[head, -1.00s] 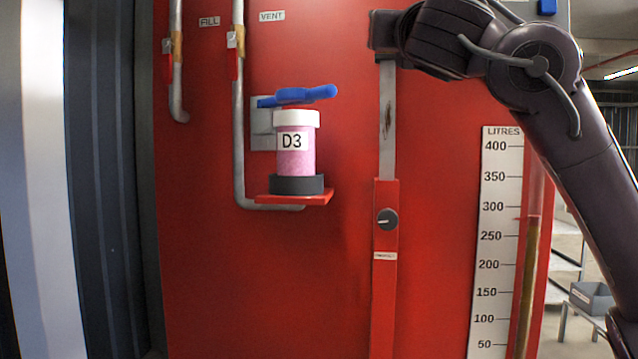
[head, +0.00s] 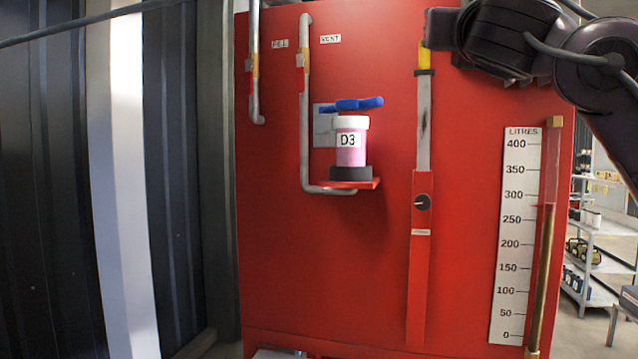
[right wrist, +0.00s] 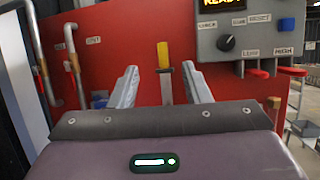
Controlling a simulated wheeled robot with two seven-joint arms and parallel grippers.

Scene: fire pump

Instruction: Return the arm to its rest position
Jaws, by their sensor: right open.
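My right arm (head: 540,45) comes in at the upper right of the head view, bent in front of the red panel. Its end lies close to the top of the upright lever (head: 424,120). In the right wrist view my right gripper (right wrist: 160,86) is open, its two grey fingers wide apart. The lever's yellow grip (right wrist: 163,55) shows between and beyond the fingers, apart from both. In the head view the yellow grip (head: 425,57) is also visible, just below the arm's end. The gripper's fingers cannot be made out there. My left gripper is not in view.
A pink jar labelled D3 (head: 351,158) stands on a small red shelf (head: 368,183), below a blue valve handle (head: 352,104). A LITRES gauge (head: 515,240) is on the right. A grey control box (right wrist: 250,40) is at upper right in the wrist view.

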